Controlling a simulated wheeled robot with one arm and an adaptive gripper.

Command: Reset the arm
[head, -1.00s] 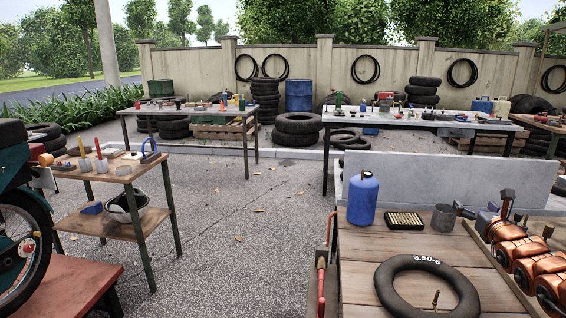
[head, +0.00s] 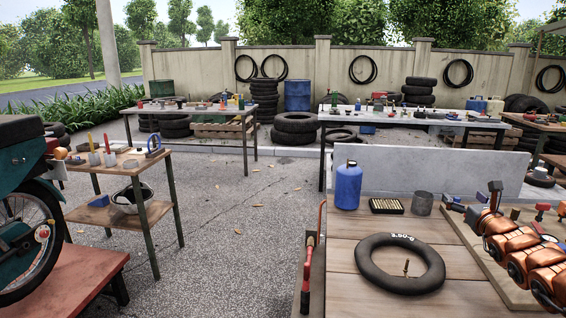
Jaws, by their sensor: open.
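The nearest work surface is a wooden bench top (head: 340,262) at the lower right. On it lie a black inner tube (head: 371,278) with its brass valve standing in the middle, a blue bottle (head: 348,187), a tray of small pieces (head: 386,206) and a grey cup (head: 422,204).
A red-handled bar (head: 309,262) stands at the bench's left edge. A small table (head: 98,187) with tools and a motorcycle (head: 25,215) on a red platform (head: 75,275) are at left. Two long tables stand behind. The paved floor (head: 235,240) between is clear.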

